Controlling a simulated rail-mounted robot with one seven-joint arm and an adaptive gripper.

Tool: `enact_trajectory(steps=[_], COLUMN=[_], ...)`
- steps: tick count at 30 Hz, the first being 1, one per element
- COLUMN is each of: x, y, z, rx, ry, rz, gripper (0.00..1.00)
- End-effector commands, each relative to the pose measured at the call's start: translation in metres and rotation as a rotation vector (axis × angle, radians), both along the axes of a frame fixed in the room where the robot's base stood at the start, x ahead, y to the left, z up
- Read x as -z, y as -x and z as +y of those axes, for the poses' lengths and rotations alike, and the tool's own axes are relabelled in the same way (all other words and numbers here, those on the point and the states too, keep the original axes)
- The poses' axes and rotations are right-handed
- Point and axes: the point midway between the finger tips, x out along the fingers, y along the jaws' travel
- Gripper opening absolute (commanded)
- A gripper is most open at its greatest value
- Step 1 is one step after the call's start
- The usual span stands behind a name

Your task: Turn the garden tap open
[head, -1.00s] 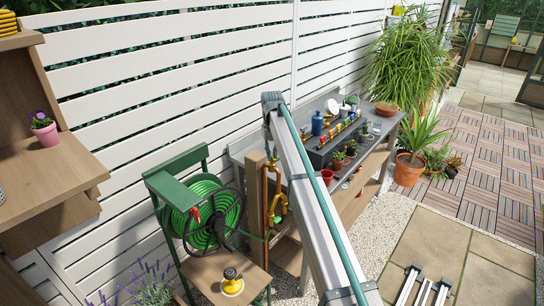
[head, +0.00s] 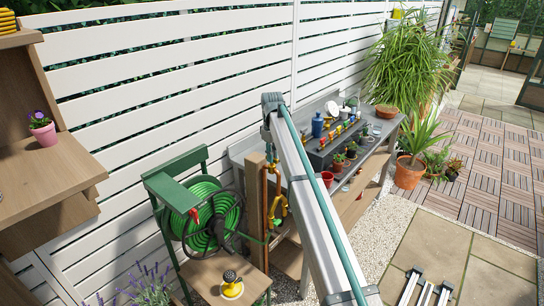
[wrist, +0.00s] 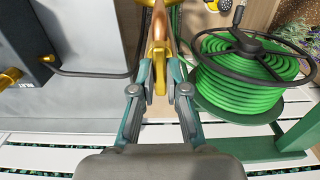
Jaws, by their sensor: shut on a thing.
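The garden tap (wrist: 158,52) is a brass-yellow fitting on a copper pipe, seen at the top middle of the wrist view. My gripper (wrist: 158,82) is shut on the tap's brass handle, with one finger on each side of it. In the head view my gripper is small and mostly hidden behind my arm, near the top of the wooden post (head: 254,195). A copper pipe (head: 264,195) runs down beside the post, with yellow fittings (head: 282,207) to its right. How far the handle is turned cannot be told.
A green hose reel (head: 212,215) stands left of the post, close to my gripper in the wrist view (wrist: 250,75). A grey bench (head: 340,150) with pots and a watering can lies to the right. A slatted white fence (head: 180,90) stands behind.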

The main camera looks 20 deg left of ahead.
Motion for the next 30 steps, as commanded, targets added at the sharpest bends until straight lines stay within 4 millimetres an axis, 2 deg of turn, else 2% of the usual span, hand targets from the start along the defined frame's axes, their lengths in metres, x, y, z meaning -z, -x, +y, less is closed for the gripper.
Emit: enact_trajectory(steps=[10,11,15,25,30], x=[-0.001,-0.001,-0.001,-0.002,-0.018], y=[0.0,0.0,0.0,0.0,-0.001], z=[0.001,0.001,0.0,0.0,0.001], rx=[-0.005,-0.005,-0.004,-0.003,-0.003], ry=[-0.001,-0.001,-0.001,-0.001,-0.001], rz=[-0.001,-0.001,-0.001,0.0,-0.001], gripper=[0.0,0.18,0.39,0.39,0.39])
